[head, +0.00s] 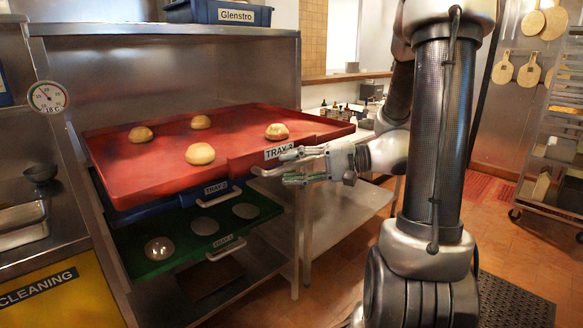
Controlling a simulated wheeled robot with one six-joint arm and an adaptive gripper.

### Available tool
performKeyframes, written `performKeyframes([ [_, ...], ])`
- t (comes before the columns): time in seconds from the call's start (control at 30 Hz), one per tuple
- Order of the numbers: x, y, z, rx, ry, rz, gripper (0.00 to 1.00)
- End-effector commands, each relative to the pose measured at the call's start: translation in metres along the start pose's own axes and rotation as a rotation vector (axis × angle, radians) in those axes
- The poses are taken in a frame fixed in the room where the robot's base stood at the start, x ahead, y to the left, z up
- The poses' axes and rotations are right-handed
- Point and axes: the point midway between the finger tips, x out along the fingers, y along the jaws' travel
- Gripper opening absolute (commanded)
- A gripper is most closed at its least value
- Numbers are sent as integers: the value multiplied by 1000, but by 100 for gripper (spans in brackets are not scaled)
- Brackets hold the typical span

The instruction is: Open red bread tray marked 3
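The red tray (135,182) carries a label reading TRAY 3 and is the top one in the metal rack. It juts out further to the right than the blue tray below it. Several round buns lie on it. A pale handle (268,172) is on its right front edge, just under the label. My gripper (284,169) is at this handle, coming from the right. Its two fingers are apart, one above and one below the handle's level. Whether they touch the handle cannot be told.
Below are a blue tray marked TRAY 2 (222,191) and a green tray marked TRAY 1 (178,235) with round discs. A metal counter (60,238) stands at left. A wheeled rack (556,150) stands at far right. Tiled floor (335,268) is clear in front.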

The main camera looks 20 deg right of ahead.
Motion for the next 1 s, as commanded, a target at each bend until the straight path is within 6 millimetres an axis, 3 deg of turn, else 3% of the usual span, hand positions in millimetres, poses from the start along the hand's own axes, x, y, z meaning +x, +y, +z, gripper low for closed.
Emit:
performKeyframes([
  [0.53,-104,0,-1,0,5,0,37],
  [0.7,-116,0,0,0,2,0,37],
  [1.0,-117,0,0,0,1,0,37],
])
